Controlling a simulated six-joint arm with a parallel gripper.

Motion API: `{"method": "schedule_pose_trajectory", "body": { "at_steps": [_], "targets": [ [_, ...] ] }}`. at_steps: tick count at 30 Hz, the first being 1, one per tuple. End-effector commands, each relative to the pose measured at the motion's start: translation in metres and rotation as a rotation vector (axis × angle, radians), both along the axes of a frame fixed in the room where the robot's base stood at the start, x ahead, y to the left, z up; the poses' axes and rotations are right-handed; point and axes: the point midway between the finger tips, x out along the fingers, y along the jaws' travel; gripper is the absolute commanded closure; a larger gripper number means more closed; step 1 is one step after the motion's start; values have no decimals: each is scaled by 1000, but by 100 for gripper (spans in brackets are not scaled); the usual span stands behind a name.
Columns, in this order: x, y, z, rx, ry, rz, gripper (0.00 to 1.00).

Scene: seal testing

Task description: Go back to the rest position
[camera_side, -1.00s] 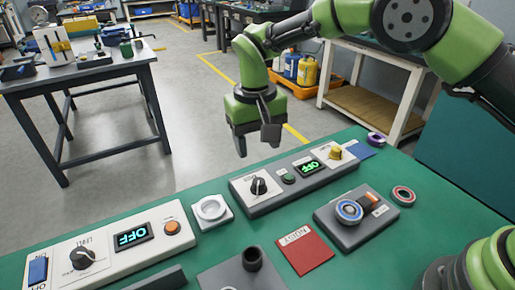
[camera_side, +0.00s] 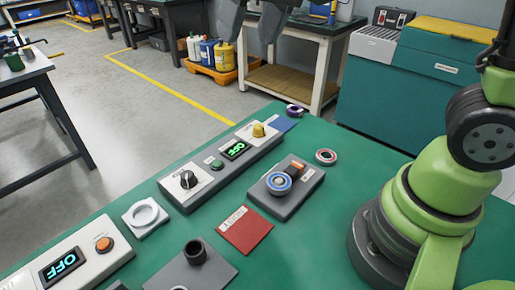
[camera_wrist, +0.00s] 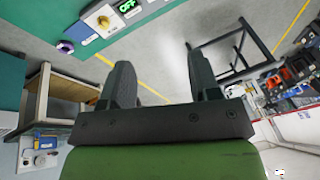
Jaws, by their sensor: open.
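My gripper (camera_wrist: 160,80) is open in the wrist view, its two dark fingers wide apart with nothing between them. In the side view only the fingertips of my gripper (camera_side: 250,22) show at the top edge, high above and beyond the green table (camera_side: 315,235). The rest of the gripper is cut off there. It touches nothing that I can see. The blue-ringed seal (camera_side: 279,183) sits on a dark grey fixture (camera_side: 302,195) on the table.
A teal cabinet (camera_side: 400,100) stands behind.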

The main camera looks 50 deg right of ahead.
Motion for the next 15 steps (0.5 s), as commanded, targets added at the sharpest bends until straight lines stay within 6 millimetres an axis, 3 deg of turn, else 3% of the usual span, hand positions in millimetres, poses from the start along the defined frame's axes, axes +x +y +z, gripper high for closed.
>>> {"method": "schedule_pose_trajectory", "body": {
  "at_steps": [4,9,15],
  "targets": [
    [-53,-20,18,37,-107,-41,44],
    [-104,-33,15,65,-212,-82,44],
    [-136,-38,3,80,-286,-113,44]
  ]
}}
